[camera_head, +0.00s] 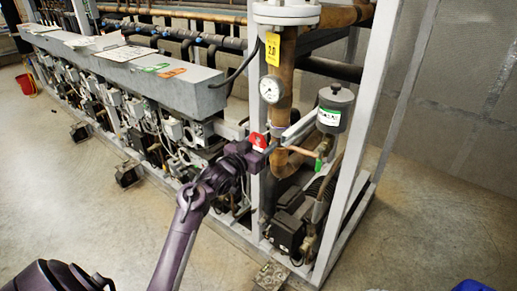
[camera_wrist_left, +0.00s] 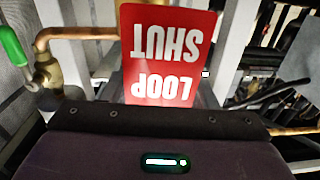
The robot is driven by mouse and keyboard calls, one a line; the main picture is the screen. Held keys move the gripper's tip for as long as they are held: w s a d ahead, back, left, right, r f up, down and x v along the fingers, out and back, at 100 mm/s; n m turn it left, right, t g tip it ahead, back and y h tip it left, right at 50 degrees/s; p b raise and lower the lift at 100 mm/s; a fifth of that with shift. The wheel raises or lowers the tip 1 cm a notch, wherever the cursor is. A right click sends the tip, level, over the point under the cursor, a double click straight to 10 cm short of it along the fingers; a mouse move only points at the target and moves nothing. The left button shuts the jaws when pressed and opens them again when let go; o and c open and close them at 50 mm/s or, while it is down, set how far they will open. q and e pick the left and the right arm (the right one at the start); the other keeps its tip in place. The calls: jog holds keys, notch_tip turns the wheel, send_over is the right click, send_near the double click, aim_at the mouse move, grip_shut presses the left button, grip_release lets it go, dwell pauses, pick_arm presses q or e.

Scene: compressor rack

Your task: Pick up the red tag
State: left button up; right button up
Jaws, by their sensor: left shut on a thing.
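The red tag (camera_head: 258,140) is in my left gripper (camera_head: 266,147), in front of the rack's upright post in the head view. In the left wrist view the red tag (camera_wrist_left: 168,55) stands out past the gripper's dark edge, with white upside-down lettering reading "LOOP SHUT". Its lower edge is hidden by the gripper body. My left gripper is shut on the tag; the fingertips themselves are hard to make out. My right gripper is not in view.
A green-handled valve (camera_head: 319,163) and copper pipe lie just right of the gripper. A gauge (camera_head: 271,89), a yellow tag (camera_head: 272,48) and a grey canister (camera_head: 335,107) are above. The rack's post (camera_head: 256,95) is close behind.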

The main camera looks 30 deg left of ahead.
pick_arm(q)
jog(key=shift+s+r+b, duration=0.1)
jog(key=shift+r+b, duration=0.1)
jog(key=shift+b, duration=0.4)
jog(key=s+b, duration=0.4)
jog(key=s, duration=1.3)
jog(key=shift+s+a, duration=0.3)
jog(key=shift+s, duration=0.1)
jog(key=shift+r, duration=0.15)
